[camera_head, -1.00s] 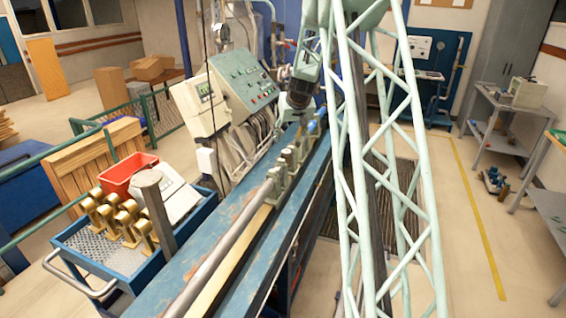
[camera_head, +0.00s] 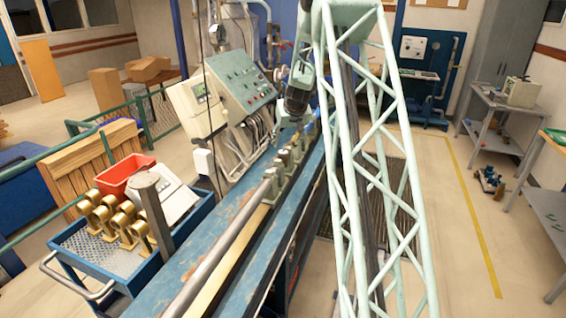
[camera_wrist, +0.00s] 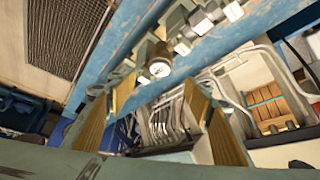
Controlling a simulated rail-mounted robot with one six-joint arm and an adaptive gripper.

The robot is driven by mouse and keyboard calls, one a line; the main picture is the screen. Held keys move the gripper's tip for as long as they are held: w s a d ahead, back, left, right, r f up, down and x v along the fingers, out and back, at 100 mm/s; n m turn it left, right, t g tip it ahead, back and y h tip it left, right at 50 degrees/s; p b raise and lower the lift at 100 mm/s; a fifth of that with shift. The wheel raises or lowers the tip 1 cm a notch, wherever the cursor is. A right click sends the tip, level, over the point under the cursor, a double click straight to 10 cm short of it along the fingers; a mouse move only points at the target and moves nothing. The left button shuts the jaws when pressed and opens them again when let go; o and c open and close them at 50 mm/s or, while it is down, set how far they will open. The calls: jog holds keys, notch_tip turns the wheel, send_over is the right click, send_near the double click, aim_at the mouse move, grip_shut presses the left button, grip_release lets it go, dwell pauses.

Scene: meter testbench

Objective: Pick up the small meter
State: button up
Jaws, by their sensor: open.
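A small meter with a round pale face and a brass-coloured body (camera_wrist: 158,62) sits on the blue bench in the wrist view. My gripper (camera_wrist: 162,98) is open and empty, with its yellowish finger pads apart to the lower left and lower right of the meter. In the head view my gripper end (camera_head: 291,118) is low over the far part of the bench, partly hidden by my arm. Which bench fitting there is the small meter is too small to tell.
A row of grey-green fittings (camera_head: 282,165) and a long pipe (camera_head: 225,248) lie along the blue bench (camera_head: 222,215). A control console (camera_head: 236,82) stands beside it. A blue cart (camera_head: 185,232) at left holds several brass meters (camera_head: 128,220) and a red bin (camera_head: 125,172).

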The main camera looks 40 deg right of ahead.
aim_at(283, 152)
jog(key=shift+x, duration=3.1)
jog(key=shift+f, duration=0.25)
jog(key=shift+w+d+f, duration=0.1)
jog(key=shift+p+x, duration=0.4)
jog(key=shift+x, duration=2.05)
jog(key=shift+f, duration=0.1)
jog(key=shift+c, duration=0.2)
jog(key=c, duration=1.1)
